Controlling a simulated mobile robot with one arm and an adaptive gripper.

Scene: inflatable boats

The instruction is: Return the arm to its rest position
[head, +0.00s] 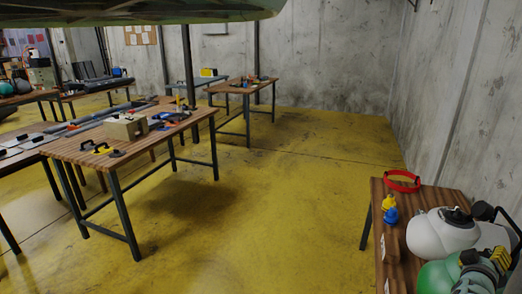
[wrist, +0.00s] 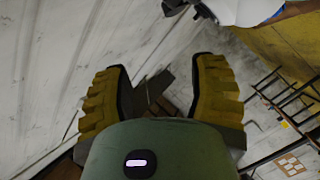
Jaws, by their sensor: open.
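My gripper (head: 492,262) shows at the lower right of the head view, with yellow ridged fingers and a green housing. It is above or in front of the wooden table there; the exact gap cannot be told. In the wrist view my gripper (wrist: 160,82) has its two yellow ridged fingers wide apart, with nothing between them. The green housing fills the lower middle of that view. Beyond the fingers are a grey concrete wall and dark, unclear shapes.
A wooden table (head: 378,220) at right bears a red ring (head: 402,181) and a small blue and yellow item (head: 390,210). A workbench (head: 75,152) with tools stands at left, and another table (head: 240,87) stands farther back. The yellow floor (head: 270,215) between is clear.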

